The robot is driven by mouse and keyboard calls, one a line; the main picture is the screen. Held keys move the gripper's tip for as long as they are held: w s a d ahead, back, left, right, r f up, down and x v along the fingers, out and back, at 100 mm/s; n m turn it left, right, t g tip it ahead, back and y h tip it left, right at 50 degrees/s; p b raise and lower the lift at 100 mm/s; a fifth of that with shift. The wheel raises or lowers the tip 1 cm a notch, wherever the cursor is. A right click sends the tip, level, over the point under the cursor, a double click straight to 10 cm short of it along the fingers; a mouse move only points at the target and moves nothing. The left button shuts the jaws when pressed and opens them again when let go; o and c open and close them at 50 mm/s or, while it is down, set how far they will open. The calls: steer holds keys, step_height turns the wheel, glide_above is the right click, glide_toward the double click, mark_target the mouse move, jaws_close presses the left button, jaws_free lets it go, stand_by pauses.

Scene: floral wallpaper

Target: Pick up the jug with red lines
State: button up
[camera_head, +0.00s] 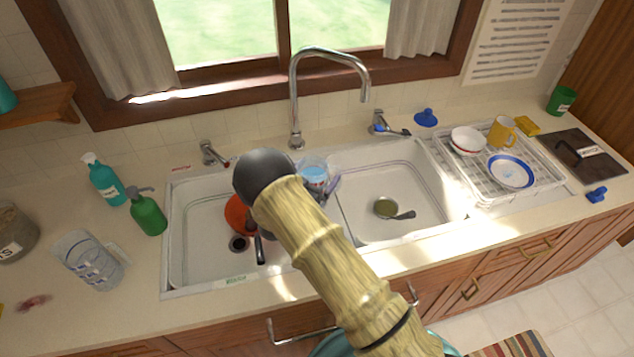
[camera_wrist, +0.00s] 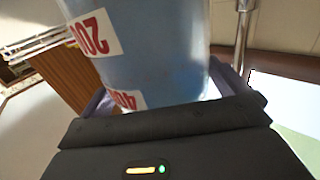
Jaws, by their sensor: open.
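The jug with red lines (camera_head: 313,172) is in the middle of the sink area, partly hidden behind my arm. In the wrist view the jug (camera_wrist: 150,50) is a large bluish see-through cylinder with red number labels, close in front of the camera. My gripper (camera_wrist: 165,90) is open, with a pale purple finger on each side of the jug's end. I cannot tell whether the fingers touch it. In the head view, one purple finger (camera_head: 333,184) shows just right of the jug, and my arm hides the rest.
An orange bowl (camera_head: 238,213) lies in the left basin and a pan (camera_head: 386,208) in the right one. The tall faucet (camera_head: 295,100) rises just behind the jug.

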steer(key=shift+s+a, duration=0.15)
steer(key=shift+a, duration=0.15)
steer(key=shift+d, duration=0.1)
steer(key=c, duration=1.7)
steer(key=shift+r, duration=0.1)
steer(key=shift+r+b, duration=1.3)
steer(key=shift+r, duration=3.65)
